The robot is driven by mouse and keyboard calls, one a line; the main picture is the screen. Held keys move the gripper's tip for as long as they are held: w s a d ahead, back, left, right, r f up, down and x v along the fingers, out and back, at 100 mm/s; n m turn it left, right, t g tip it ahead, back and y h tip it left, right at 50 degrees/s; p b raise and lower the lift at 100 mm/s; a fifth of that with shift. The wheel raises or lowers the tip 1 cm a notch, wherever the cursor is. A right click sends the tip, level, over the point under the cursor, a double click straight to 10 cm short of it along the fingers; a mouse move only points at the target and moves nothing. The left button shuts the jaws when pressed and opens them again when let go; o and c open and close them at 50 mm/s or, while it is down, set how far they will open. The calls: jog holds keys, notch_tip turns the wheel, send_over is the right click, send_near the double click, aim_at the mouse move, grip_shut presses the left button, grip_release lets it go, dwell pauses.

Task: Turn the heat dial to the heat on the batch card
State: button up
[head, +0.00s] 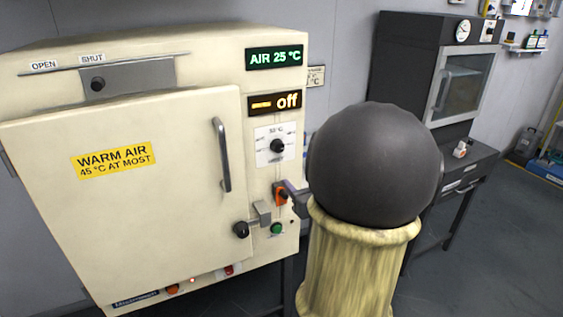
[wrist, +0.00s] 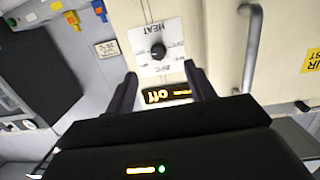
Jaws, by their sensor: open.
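The heat dial (head: 277,145) is a black round knob on a white scale plate, at the right of the cream warm-air cabinet (head: 200,220). In the wrist view the dial (wrist: 158,50) appears upside down, with the word HEAT beside it. Its exact pointer setting is too small to read. My gripper (wrist: 161,74) is open and empty, its two dark fingers reaching toward the plate, with the dial seen between and beyond the tips. In the head view my dark arm hides most of the gripper. I cannot pick out a readable batch card.
An amber display (head: 275,103) reads off; a green display (head: 274,57) reads AIR 25 °C. The door handle (head: 222,155) projects left of the dial. An orange switch (head: 281,194) and green button (head: 277,229) sit below.

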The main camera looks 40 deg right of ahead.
aim_at(280, 148)
jog(key=shift+s+d+r+t+y, duration=0.1)
jog(key=shift+s+d+r+t, duration=0.15)
jog(key=shift+s, duration=0.15)
jog(key=shift+s+d+r+t+y, duration=0.1)
jog(key=shift+s+d+t, duration=0.05)
jog(key=shift+s+t, duration=0.2)
jog(key=shift+s+d+r+t+y, duration=0.1)
jog(key=shift+s+d+r+t, duration=0.1)
jog(key=shift+s, duration=0.25)
jog(key=shift+w, duration=0.1)
jog(key=p+x, duration=0.1)
jog(key=x, duration=1.6)
jog(key=shift+w+d+f, duration=0.1)
jog(key=shift+d, duration=0.05)
jog(key=shift+c, duration=0.4)
jog(key=c, duration=0.9)
